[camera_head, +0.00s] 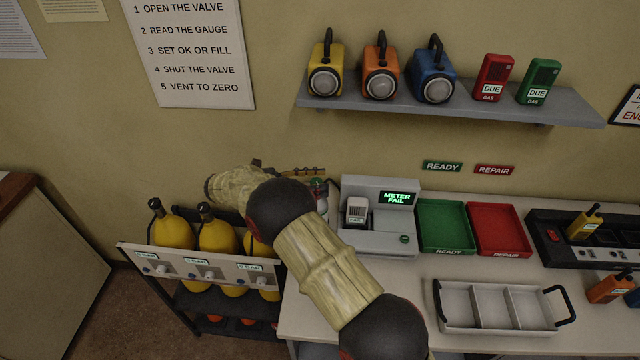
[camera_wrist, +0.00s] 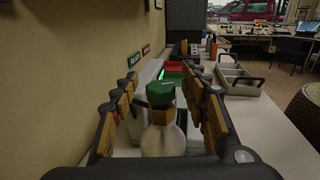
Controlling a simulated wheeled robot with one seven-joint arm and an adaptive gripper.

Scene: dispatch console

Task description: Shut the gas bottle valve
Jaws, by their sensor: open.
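The gas bottle (camera_wrist: 162,138) stands upright in the wrist view, pale with a rounded shoulder. I see gaps on both sides, so the fingers look apart from the knob. My arm hides much of the bottle in that view.
The grey meter unit (camera_head: 376,243), its screen reading "METER FAIL", stands just right of my gripper. Green (camera_head: 444,227) and red (camera_head: 498,229) trays and a divided tray (camera_head: 500,325) lie further right. A rack of yellow cylinders (camera_head: 197,268) stands left. A shelf (camera_head: 450,101) hangs above.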

